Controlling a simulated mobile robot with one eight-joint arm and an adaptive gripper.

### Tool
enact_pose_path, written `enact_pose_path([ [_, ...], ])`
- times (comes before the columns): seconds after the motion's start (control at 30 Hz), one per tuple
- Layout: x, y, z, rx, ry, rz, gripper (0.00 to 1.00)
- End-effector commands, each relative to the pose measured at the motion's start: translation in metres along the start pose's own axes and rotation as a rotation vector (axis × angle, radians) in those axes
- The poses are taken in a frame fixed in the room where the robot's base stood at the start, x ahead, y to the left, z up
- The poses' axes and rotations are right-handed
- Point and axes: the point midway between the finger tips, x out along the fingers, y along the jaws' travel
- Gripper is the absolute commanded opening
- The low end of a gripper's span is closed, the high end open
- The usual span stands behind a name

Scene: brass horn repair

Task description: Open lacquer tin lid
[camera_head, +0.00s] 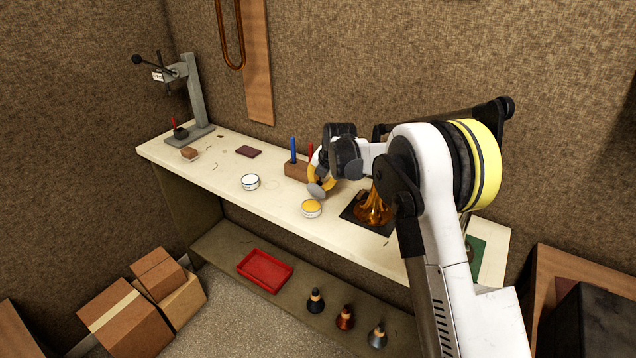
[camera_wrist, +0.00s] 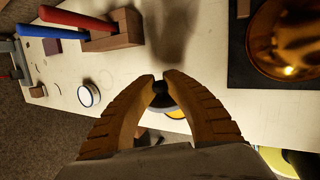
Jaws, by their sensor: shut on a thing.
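My gripper (camera_wrist: 160,82) is shut on the small dark knob of the lid. The lid (camera_head: 317,190) is a grey disc, held tilted in the air just above and behind the lacquer tin in the head view. The tin (camera_head: 311,209) is a low white can standing upright on the bench, with its yellow top face showing uncovered. In the wrist view the lid lies below my fingertips and hides much of the tin (camera_wrist: 178,115). The lid looks apart from the tin.
A second white tin (camera_head: 250,182) stands to the left. A brass bell (camera_head: 373,208) sits on a dark mat at right. The bench (camera_head: 222,170) has free room at left.

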Motion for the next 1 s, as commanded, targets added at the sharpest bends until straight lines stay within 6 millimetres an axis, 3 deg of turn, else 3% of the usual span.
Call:
enact_pose_path([
  [0.4,0.0047,-0.0009,0.0103,0.073,0.172,0.002,0.0],
  [0.97,0.0058,-0.0013,0.0108,0.084,0.196,0.003,0.0],
  [1.0,0.0058,-0.0013,0.0108,0.084,0.196,0.003,0.24],
])
